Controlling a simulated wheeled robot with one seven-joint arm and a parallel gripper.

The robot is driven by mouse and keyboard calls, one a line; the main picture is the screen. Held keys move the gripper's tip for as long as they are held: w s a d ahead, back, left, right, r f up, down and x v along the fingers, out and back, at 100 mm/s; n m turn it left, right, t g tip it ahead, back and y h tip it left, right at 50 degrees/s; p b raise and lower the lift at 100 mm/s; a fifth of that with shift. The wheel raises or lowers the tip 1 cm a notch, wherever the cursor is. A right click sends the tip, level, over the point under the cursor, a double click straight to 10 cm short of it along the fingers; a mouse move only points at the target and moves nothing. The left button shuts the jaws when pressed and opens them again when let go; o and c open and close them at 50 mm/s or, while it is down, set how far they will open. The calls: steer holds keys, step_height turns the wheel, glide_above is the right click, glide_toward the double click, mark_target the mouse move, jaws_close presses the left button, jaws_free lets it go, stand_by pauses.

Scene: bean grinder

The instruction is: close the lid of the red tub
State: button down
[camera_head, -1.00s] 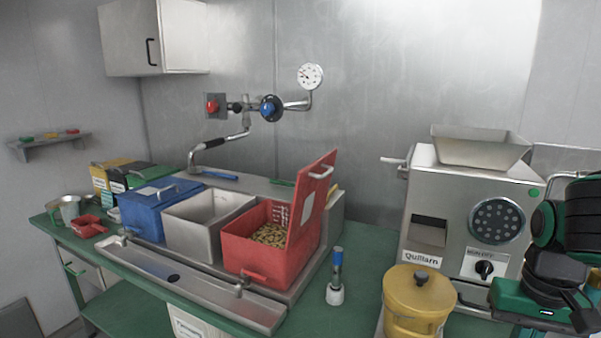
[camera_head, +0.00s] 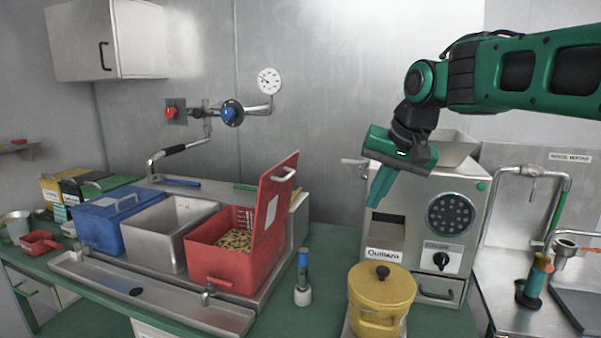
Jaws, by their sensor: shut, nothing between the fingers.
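The red tub (camera_head: 222,270) stands at the right end of a row of tubs on the metal stand and holds tan beans (camera_head: 235,240). Its red lid (camera_head: 274,208) stands open, nearly upright, hinged at the tub's right side, with a pale handle (camera_head: 284,174) near its top edge. My gripper (camera_head: 378,190) is shut and empty. It hangs to the right of the lid, in front of the steel grinder, pointing down and slightly left. It is apart from the lid.
The steel grinder (camera_head: 450,200) stands right of the tub, with a yellow lidded pot (camera_head: 380,298) before it. A blue-handled brush (camera_head: 303,278) stands between tub and pot. A grey open tub (camera_head: 170,238) and a closed blue tub (camera_head: 115,222) are to the left. Wall pipes (camera_head: 231,112) rise behind.

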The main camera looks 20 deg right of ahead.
steer(key=w+a+r+t+y, duration=0.1)
steer(key=w+a+r+t, duration=0.1)
steer(key=w+a+r, duration=0.65)
steer(key=w+a+f, duration=0.3)
steer(key=w+f, duration=0.3)
steer(key=shift+w, duration=0.4)
steer(key=shift+f, duration=0.1)
